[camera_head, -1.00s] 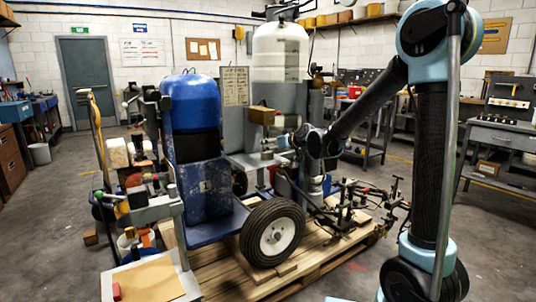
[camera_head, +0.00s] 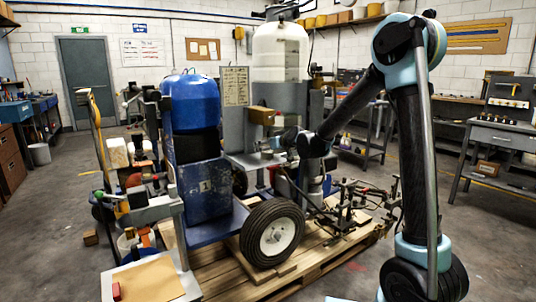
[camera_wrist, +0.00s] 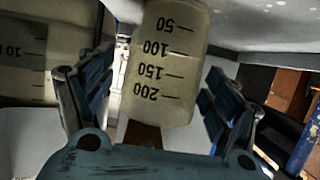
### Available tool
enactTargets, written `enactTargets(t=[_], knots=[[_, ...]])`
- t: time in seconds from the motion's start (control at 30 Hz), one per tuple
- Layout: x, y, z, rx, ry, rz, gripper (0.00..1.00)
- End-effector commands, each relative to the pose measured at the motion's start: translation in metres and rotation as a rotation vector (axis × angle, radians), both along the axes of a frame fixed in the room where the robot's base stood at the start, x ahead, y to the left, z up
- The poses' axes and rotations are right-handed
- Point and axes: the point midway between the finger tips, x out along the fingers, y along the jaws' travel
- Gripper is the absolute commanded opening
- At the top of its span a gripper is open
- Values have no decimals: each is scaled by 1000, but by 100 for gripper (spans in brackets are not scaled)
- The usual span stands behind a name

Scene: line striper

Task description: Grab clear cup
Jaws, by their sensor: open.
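A clear, slightly yellowish cup (camera_wrist: 166,60) with printed marks from 50 to 200 stands out in the wrist view. Its numbers appear upside down. My gripper (camera_wrist: 155,95) is open, with one ridged finger on each side of the cup and visible gaps between. In the head view my gripper (camera_head: 276,143) is small, beside the machine's grey upright, and the cup cannot be made out clearly there.
A second marked container (camera_wrist: 22,60) is close by at the left of the wrist view. A blue tank (camera_head: 192,102), a white tank (camera_head: 280,52) and a wheel (camera_head: 272,233) crowd the work area. A wooden pallet (camera_head: 212,270) lies below.

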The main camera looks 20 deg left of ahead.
Motion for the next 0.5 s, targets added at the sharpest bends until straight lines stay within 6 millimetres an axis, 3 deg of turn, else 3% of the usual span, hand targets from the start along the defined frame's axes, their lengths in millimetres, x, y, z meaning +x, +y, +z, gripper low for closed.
enactTargets(t=[0.07, 0.3, 0.5], knots=[[0, 0, 0, 0, 0, 0, 80], [0, 0, 0, 0, 0, 0, 28], [0, 0, 0, 0, 0, 0, 23]])
